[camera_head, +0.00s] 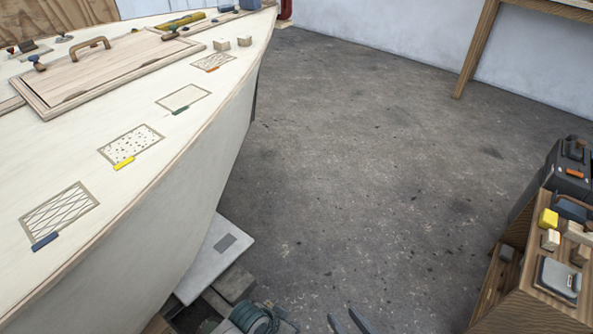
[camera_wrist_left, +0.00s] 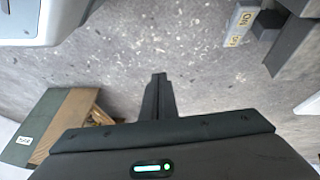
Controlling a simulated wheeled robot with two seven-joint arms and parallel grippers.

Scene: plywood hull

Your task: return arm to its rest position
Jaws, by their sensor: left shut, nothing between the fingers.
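In the left wrist view my left gripper (camera_wrist_left: 160,76) is shut and empty, its fingers pressed together over the grey floor. I cannot make it out clearly in the head view. At the bottom edge of the head view, two dark, parallel finger tips (camera_head: 344,318) stand apart with floor between them; they look like my right gripper, open and empty. The rest of that gripper is cut off by the frame. Nothing is touching either gripper's fingers.
The pale plywood hull (camera_head: 150,205) fills the left. A wooden cabinet (camera_head: 535,295) with small blocks stands at the right. A white board (camera_head: 215,262) and a teal coiled item (camera_head: 255,318) lie low beside the hull. The concrete floor (camera_head: 360,170) between is clear.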

